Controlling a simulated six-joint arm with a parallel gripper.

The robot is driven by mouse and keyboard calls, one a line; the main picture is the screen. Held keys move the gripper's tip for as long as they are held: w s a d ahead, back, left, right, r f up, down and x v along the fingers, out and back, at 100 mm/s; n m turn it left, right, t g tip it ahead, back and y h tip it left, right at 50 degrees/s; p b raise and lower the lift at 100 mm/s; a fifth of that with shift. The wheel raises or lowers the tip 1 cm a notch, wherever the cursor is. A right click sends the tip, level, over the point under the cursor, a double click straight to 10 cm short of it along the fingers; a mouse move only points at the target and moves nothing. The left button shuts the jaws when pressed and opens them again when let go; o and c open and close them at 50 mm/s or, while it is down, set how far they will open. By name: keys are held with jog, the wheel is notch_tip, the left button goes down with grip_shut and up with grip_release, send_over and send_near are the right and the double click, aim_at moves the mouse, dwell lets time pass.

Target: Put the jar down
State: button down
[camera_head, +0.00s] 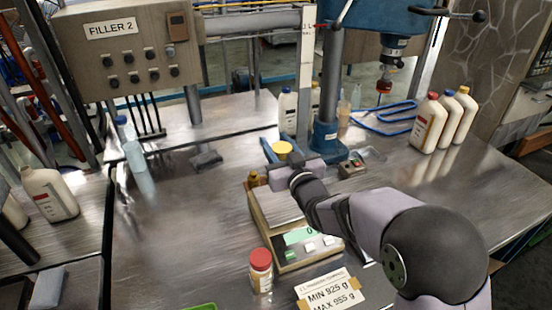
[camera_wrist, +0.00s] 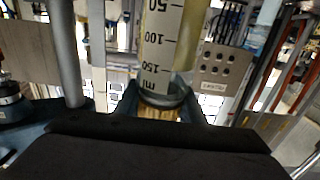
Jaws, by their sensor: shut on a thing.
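My gripper (camera_head: 284,150) is shut on a clear jar with dark scale marks. Its round yellow top (camera_head: 282,148) shows between the blue-grey fingers in the head view. The wrist view shows the jar (camera_wrist: 162,45) close up between the fingertips (camera_wrist: 160,100), with 50, 100 and 150 ml marks and a tan band at one end. The wrist picture is upside down. My gripper is at the back of the weighing scale (camera_head: 262,222), near the blue drill-press column. The jar's lower part is hidden in the head view, so I cannot tell its height above the table.
Several white bottles (camera_head: 430,122) stand at the right. A blue press (camera_head: 325,150) stands behind. The steel table (camera_head: 170,230) is clear at left.

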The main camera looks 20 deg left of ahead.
notch_tip(320, 180, up, 2)
jog(key=shift+r, duration=0.1)
jog(key=shift+s, duration=0.1)
